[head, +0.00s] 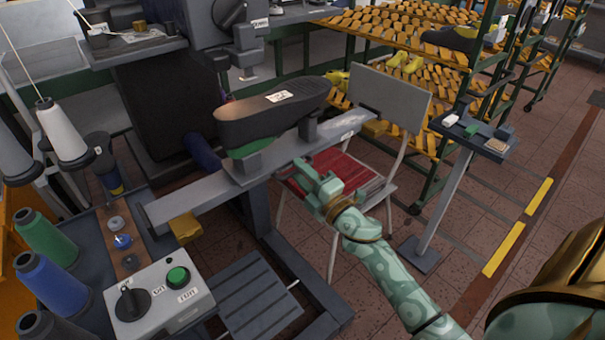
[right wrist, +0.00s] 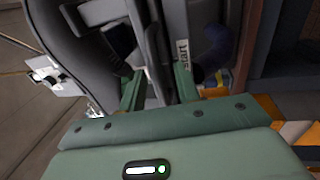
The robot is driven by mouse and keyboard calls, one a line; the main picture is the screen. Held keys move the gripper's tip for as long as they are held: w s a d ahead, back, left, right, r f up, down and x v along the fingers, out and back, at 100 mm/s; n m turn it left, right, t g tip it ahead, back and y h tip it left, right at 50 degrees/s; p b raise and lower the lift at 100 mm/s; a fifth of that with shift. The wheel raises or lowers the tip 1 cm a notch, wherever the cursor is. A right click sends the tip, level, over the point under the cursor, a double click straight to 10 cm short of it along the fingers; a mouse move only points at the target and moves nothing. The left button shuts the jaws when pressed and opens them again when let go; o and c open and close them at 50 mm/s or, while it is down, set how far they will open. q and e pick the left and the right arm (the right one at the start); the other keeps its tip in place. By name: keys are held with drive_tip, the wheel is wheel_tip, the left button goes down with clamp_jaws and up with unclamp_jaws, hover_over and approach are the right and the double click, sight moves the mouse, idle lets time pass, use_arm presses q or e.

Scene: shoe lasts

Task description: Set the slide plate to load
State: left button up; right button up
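The slide plate (head: 255,165) is a grey plate on a long grey rail (head: 190,198) in the head view. A dark shoe on its last (head: 270,112), with a green part below, sits upside down above it. My right gripper (head: 312,178) is at the near right side of the plate. In the right wrist view its two green fingers (right wrist: 160,92) stand apart, with grey parts showing between and beyond them. I cannot tell whether they touch these parts. A small lettered label (right wrist: 182,62) is close to the right finger. My left gripper is not in view.
A control box (head: 160,298) with a black knob and green button stands lower left beside thread cones (head: 50,285). A chair (head: 345,175) with a red seat stands behind my right gripper. A small stand (head: 470,133) and shoe racks (head: 410,65) are to the right and back.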

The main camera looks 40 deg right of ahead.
clamp_jaws()
drive_tip(key=shift+d, duration=0.15)
